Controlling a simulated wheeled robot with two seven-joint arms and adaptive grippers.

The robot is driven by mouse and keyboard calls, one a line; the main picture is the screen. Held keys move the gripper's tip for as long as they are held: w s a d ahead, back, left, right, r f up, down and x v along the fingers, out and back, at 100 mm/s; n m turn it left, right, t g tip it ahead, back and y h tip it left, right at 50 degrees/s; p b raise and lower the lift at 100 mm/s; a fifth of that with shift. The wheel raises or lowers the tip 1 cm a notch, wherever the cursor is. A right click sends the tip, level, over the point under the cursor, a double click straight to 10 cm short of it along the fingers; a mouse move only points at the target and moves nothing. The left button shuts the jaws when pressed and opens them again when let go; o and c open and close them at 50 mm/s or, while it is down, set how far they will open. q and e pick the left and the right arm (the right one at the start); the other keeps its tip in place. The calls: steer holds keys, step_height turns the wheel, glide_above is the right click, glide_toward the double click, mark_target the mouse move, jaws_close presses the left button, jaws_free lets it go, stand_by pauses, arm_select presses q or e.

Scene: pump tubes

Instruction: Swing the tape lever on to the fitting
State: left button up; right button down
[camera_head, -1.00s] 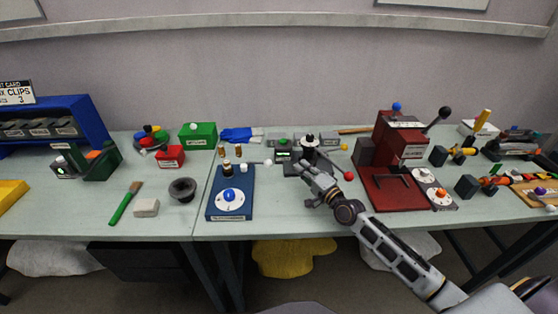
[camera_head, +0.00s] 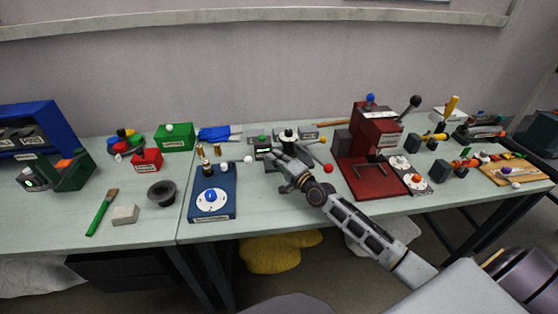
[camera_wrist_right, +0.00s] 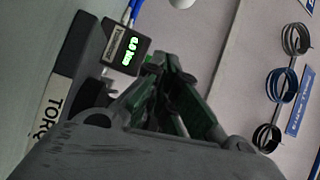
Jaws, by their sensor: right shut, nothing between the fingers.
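A dark torque device (camera_head: 288,136) with a black knob on top stands at the back middle of the table. Rods with a red ball (camera_head: 328,169) and a yellow ball (camera_head: 322,140) lie to its right. A white ball (camera_head: 248,159) is at its left. I cannot tell which part is the tape lever, and the fitting is not clearly visible. My right gripper (camera_head: 277,160) is shut and empty, just in front of the device. In the right wrist view its fingers (camera_wrist_right: 165,75) are beside a small display (camera_wrist_right: 126,48) with green digits. My left gripper is out of view.
A blue base (camera_head: 212,215) with a white dial stands left of my right gripper. A red press (camera_head: 376,132) with a black-knobbed lever stands to the right. In the right wrist view, several dark coils (camera_wrist_right: 281,85) are at the right.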

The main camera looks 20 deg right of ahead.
steer(key=shift+x, duration=2.95)
steer(key=shift+s+a+f+p, duration=0.2)
steer(key=shift+s+a+p, duration=0.45)
steer(key=shift+a, duration=0.4)
steer(key=shift+s+a+f, duration=0.15)
steer(key=shift+s+a, duration=0.35)
steer(key=shift+a, duration=0.1)
arm_select(q)
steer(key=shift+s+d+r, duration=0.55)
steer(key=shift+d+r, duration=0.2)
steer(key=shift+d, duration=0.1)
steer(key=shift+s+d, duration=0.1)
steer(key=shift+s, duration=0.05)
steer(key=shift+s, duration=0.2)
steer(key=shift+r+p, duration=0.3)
steer(key=shift+p, duration=0.15)
